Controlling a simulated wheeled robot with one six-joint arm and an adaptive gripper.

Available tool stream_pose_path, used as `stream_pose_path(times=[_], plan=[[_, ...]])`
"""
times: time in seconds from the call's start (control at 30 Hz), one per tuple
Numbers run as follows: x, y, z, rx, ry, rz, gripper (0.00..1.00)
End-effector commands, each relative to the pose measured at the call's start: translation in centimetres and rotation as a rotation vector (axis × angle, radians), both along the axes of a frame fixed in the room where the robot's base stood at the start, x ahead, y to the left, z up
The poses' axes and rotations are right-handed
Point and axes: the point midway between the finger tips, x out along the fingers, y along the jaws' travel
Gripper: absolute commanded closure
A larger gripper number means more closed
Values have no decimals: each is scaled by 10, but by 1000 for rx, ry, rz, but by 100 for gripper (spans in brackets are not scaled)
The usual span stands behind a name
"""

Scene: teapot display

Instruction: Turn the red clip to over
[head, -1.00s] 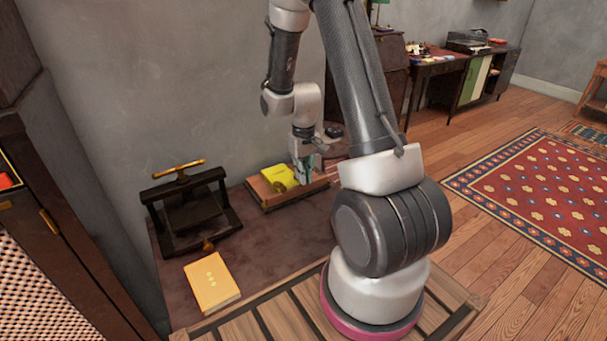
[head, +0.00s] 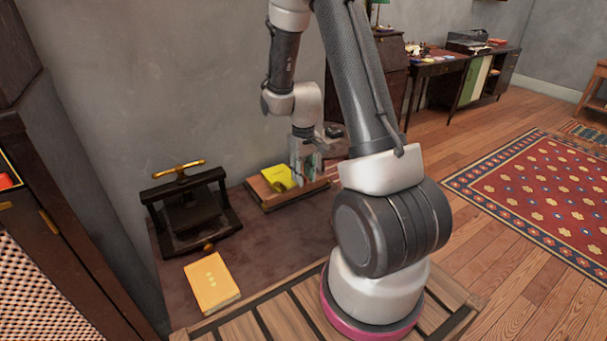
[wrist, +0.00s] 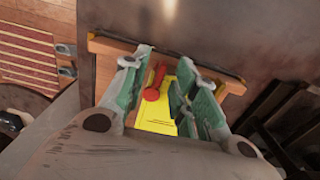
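The red clip (wrist: 152,94) shows in the wrist view as a round red head with a short lever, over a yellow sheet or booklet (wrist: 158,117). The yellow item lies on a wooden tray (wrist: 108,45); in the head view it also shows (head: 277,177), on the tray (head: 262,187) on the dark table. My gripper (wrist: 160,67) is open, with green-padded fingers on either side of the clip. The clip is nearer the left finger; I cannot tell whether they touch. In the head view my gripper (head: 305,171) is over the tray's right part and the clip cannot be made out.
A dark press with a brass handle (head: 180,171) stands left of the tray. A yellow book (head: 211,282) lies at the table's front. The grey wall is close behind. The table between book and tray (head: 275,240) is clear.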

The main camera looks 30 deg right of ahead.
Motion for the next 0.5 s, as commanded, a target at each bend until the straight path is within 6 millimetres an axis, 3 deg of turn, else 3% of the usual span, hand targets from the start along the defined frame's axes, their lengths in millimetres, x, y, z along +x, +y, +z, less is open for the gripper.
stream_pose_path(times=[0.23, 0.5], plan=[[1, 0, 12, 0, -3, 0, 71], [1, 0, 70, -1, -5, 0, 71]])
